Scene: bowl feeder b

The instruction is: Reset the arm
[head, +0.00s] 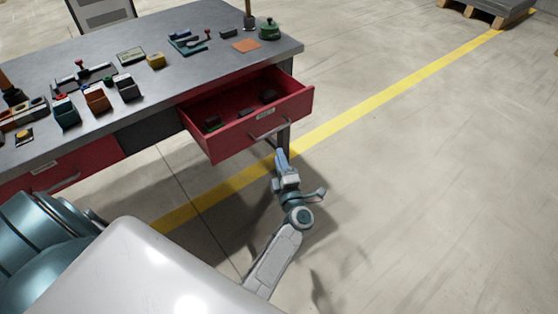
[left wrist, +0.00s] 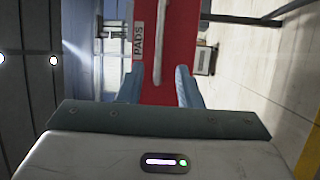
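In the left wrist view, the two blue fingers of the left gripper (left wrist: 158,88) are spread apart with nothing gripped. The drawer front (left wrist: 180,60), marked PADS, lies ahead of them, with the pale handle (left wrist: 158,40) lined up between the fingers. The handle appears apart from the fingertips. My right gripper is not in view.
The grey workbench (head: 150,95) carries several small blocks, tools and a green round item (head: 269,29). Several dark items lie in the drawer. A yellow floor line (head: 370,105) runs past the bench. The floor to the right is clear; a pallet (head: 485,12) stands far right.

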